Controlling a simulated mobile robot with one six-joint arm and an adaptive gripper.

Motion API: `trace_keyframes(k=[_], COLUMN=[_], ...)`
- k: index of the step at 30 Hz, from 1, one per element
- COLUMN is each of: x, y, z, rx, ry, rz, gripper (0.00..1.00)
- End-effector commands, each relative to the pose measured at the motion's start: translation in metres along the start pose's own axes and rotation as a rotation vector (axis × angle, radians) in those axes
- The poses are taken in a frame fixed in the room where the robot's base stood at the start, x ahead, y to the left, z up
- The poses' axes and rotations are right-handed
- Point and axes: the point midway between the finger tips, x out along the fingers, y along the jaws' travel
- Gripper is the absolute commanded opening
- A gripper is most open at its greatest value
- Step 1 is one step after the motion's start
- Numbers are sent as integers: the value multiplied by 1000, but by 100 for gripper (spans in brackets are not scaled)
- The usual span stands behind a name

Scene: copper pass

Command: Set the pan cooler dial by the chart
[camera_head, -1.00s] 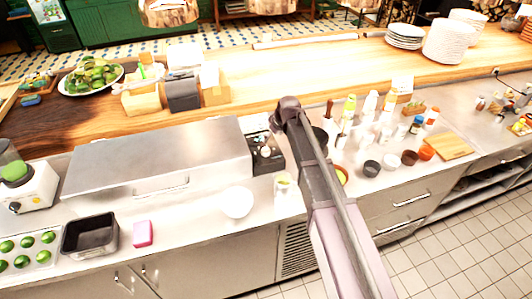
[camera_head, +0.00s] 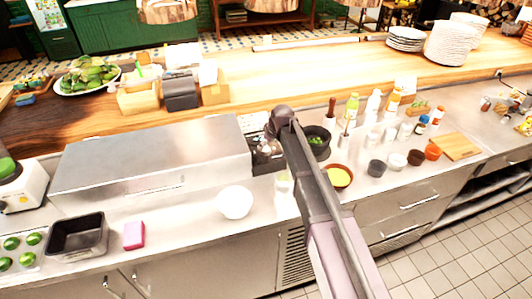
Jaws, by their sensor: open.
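The pan cooler appears to be the long steel-lidded unit (camera_head: 150,155) on the counter, at left of centre. A small dark panel (camera_head: 262,163) stands at its right end; a dial on it cannot be made out. My arm rises from the lower right to a dark joint near this panel. My gripper (camera_head: 268,149) shows only as a small grey shape below that joint, in front of the panel, open and with nothing seen in it. Contact with the panel cannot be told.
A white bowl (camera_head: 235,202), pink block (camera_head: 134,235) and black tub (camera_head: 77,236) sit along the front counter. Right of my arm are a dark pot (camera_head: 318,146), a yellow-filled bowl (camera_head: 339,177), several bottles and small cups. The wooden shelf (camera_head: 300,75) behind has clear room.

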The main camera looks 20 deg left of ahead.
Motion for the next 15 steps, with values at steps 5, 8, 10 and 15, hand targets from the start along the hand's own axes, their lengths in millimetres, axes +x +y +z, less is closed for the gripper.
trace_keyframes(k=[5,8,10,15], x=[17,23,26,29], y=[0,0,0,0], z=[1,1,0,0], rx=[0,0,-1,0], ry=[0,0,0,0], rz=[0,0,0,0], gripper=[92,92,92,92])
